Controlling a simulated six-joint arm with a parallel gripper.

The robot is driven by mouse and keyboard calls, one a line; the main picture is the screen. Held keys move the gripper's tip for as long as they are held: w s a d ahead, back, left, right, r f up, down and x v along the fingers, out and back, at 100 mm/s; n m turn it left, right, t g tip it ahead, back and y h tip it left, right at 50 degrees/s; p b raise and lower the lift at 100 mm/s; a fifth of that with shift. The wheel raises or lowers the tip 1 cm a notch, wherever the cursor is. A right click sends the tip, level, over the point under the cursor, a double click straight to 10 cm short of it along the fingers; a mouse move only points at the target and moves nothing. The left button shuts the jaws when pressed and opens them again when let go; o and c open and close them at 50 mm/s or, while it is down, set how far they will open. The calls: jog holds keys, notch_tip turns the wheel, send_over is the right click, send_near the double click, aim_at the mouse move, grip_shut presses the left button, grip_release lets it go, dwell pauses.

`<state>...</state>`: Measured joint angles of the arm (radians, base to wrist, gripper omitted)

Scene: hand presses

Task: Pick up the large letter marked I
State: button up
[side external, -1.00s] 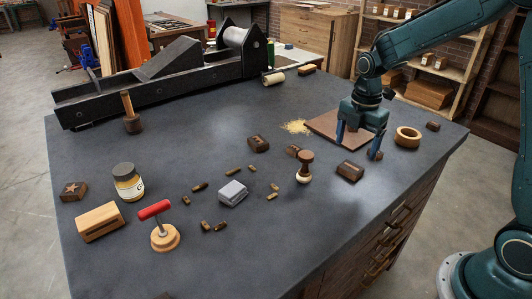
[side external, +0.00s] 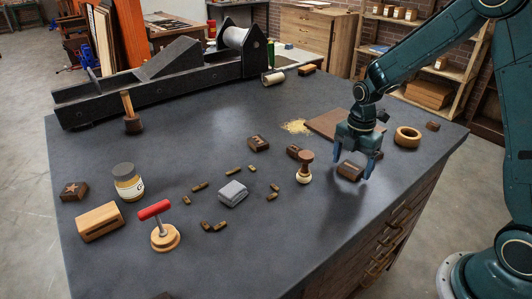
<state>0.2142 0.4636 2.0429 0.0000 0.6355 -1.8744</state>
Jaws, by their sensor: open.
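My gripper (side external: 353,167) is open, pointing down, with its fingers on either side of a dark brown wooden block (side external: 349,173) on the grey table's right part. The block lies flat, and its top mark is partly covered by my gripper and too small to read. Whether the fingers touch it, I cannot tell. Other large dark blocks are one with a pale mark (side external: 259,143) near the middle, one partly behind a stamp (side external: 293,150), and one with a star (side external: 74,191) at the left. Which one carries the I is not legible.
A dark-handled stamp (side external: 304,166) stands just left of my gripper. Several small type pieces surround a grey block (side external: 233,193). A red-handled tool (side external: 163,231) stands at front left. The front right tabletop is clear.

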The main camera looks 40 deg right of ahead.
aim_at(351, 166)
dwell(0.5)
jog(key=c, duration=1.1)
jog(key=shift+o, duration=0.2)
notch_tip(351, 166, up, 20)
dwell(0.4)
